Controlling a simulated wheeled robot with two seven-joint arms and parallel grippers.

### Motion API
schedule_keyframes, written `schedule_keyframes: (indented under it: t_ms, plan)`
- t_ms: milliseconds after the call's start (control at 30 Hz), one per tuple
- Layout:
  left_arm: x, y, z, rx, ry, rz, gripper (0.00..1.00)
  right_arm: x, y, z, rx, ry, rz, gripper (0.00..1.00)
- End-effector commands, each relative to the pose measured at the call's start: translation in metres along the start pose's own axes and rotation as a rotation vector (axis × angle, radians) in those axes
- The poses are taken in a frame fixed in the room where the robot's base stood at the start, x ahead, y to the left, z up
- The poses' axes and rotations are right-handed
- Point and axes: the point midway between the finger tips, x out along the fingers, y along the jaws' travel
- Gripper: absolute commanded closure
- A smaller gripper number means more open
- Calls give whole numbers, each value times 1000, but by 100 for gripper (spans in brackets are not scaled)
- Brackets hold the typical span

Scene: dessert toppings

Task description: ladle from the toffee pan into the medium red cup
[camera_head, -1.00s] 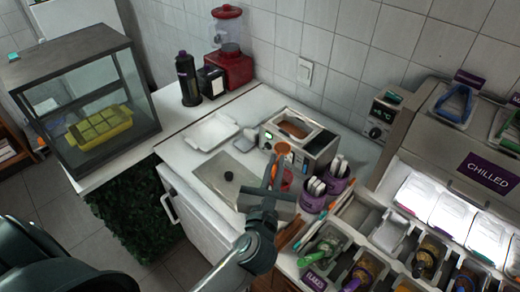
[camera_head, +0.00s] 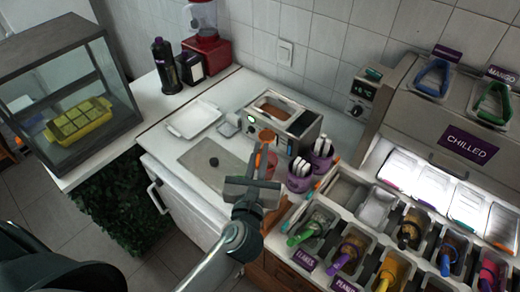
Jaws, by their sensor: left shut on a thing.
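My left gripper (camera_head: 258,172) is in the middle of the picture, over the counter in front of the warmer. It is shut on a ladle (camera_head: 267,136), whose orange-brown bowl sits above the gripper, by the warmer's front edge. The toffee pan (camera_head: 279,107) is an open well with brown contents in the top of the steel warmer. A red shape (camera_head: 272,162), perhaps the medium red cup, is mostly hidden behind the gripper. I cannot tell whether the ladle holds toffee. My right gripper is not in view.
Purple holders (camera_head: 301,176) with white-topped items stand right of the gripper. Several topping tubs with coloured handles (camera_head: 348,252) fill the lower right. A glass case (camera_head: 75,95) stands far left.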

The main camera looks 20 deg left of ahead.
Motion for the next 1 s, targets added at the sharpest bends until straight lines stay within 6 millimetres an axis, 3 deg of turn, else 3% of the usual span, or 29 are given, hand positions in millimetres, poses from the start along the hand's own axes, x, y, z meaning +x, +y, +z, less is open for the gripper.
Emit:
schedule_keyframes:
  t_ms: [567, 1000]
  plan:
    - [0, 0, -39, 1, 2, -1, 100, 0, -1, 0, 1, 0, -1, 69]
    - [0, 7, -63, -437, 2, -4, 100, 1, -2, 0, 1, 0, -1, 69]
